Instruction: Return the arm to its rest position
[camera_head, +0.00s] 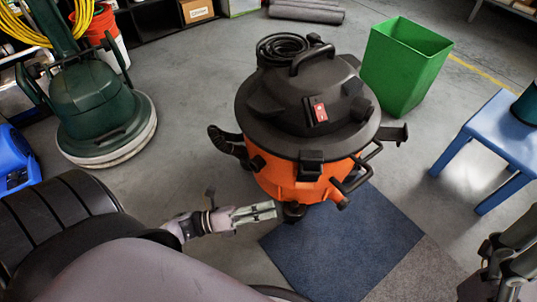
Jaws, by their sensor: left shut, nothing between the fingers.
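My left arm comes in from the lower left, and its gripper (272,210) points right. The gripper's fingers are together with nothing between them. The fingertips appear just in front of the lower side of an orange and black shop vacuum (290,178); I cannot tell whether they touch it. Part of my right arm (505,265) shows at the bottom right corner, cut off by the frame edge; the state of its gripper is unclear.
The vacuum stands at the back edge of a blue floor pad (340,250), with a grey pad (425,275) beside it. A green bin (405,65), a blue stool (505,135) and a green floor machine (95,105) stand around. Grey floor is clear between them.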

